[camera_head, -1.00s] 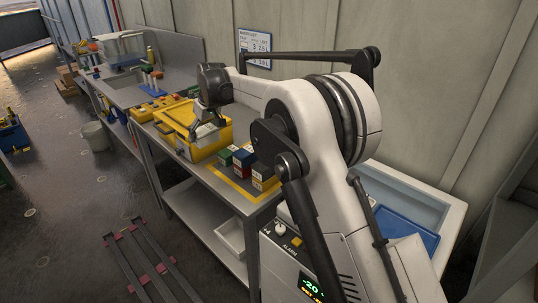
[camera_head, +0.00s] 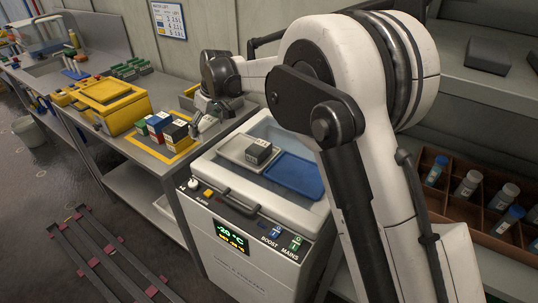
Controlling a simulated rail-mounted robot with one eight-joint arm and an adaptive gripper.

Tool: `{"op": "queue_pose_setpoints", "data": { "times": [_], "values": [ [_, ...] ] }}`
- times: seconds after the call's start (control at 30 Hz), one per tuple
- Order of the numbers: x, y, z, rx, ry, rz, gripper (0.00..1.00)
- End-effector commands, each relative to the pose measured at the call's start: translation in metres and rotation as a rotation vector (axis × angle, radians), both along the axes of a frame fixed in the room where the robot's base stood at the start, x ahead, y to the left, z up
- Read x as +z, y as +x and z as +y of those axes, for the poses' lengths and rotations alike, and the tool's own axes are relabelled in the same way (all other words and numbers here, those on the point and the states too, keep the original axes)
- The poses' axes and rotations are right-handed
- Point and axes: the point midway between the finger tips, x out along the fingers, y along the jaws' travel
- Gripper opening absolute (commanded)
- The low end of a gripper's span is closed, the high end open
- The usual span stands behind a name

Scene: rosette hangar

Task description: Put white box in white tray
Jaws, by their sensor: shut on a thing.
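My gripper (camera_head: 209,119) hangs over the right end of the bench, beside the yellow-edged area. It is shut on a small pale thing (camera_head: 208,123), which looks like the white box; the fingers hide much of it. The white tray (camera_head: 227,152) lies to the right and nearer, in the open top of the white freezer. A dark box with a pale label (camera_head: 258,151) sits in that tray. A blue tray (camera_head: 296,176) lies right of it.
Green, red, blue and black boxes (camera_head: 160,128) stand in the yellow-edged area, left of my gripper. A yellow case (camera_head: 112,106) stands farther left. A compartmented rack with jars (camera_head: 468,184) is at right.

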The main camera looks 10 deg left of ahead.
Motion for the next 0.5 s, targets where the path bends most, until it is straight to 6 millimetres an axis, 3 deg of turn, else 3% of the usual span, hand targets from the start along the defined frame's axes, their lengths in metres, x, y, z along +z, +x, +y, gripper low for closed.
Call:
{"op": "queue_pose_setpoints", "data": {
  "times": [0.17,0.5],
  "values": [
    [-0.011,0.013,-0.011,0.000,0.000,0.000,0.41],
    [-0.050,0.065,-0.052,0.000,0.001,0.000,0.41]
  ]
}}
